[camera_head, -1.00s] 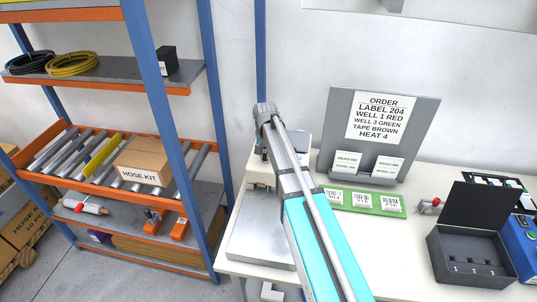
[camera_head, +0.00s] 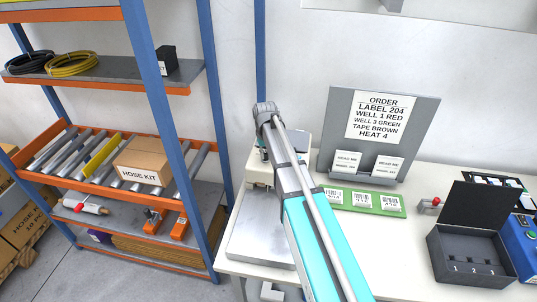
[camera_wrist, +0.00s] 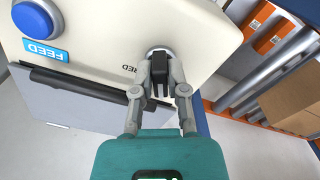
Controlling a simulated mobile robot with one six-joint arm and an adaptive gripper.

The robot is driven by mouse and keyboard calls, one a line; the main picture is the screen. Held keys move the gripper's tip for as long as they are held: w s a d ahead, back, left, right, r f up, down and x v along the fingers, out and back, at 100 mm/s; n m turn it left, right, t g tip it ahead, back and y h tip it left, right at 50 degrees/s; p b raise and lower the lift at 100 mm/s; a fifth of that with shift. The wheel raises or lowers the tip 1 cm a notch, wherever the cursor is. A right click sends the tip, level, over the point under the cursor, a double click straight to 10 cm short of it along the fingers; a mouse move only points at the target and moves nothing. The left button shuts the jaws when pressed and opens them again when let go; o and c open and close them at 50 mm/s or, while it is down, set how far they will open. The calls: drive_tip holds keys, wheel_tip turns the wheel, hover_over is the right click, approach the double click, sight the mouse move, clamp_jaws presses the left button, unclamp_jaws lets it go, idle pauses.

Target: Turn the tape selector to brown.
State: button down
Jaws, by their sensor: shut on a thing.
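The cream tape machine (camera_wrist: 100,35) fills the top of the wrist view, and its lettering appears upside down. It has a blue button (camera_wrist: 38,18) with a blue FEED label (camera_wrist: 45,50). The tape selector (camera_wrist: 160,76) is a small dark knob in front of a round metal collar, close to the printed word RED. My gripper (camera_wrist: 161,68) is shut on the selector, with a finger on each side. The fingers partly cover the knob, and I cannot tell exactly where it points. In the head view, my arm hides much of the tape machine (camera_head: 259,172), and the knob does not show.
An order board (camera_head: 378,118) reading TAPE BROWN stands at the back of the table. A green label strip (camera_head: 375,203) and a black box with numbered wells (camera_head: 472,267) lie to the right. A shelf rack (camera_head: 170,130) stands close on the left.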

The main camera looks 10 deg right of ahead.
drive_tip(key=shift+s+n, duration=0.2)
drive_tip(key=shift+n, duration=1.5)
drive_tip(key=c, duration=0.7)
unclamp_jaws()
drive_tip(key=shift+o, duration=0.2)
drive_tip(key=shift+w, duration=0.1)
drive_tip(key=shift+w+r, duration=0.15)
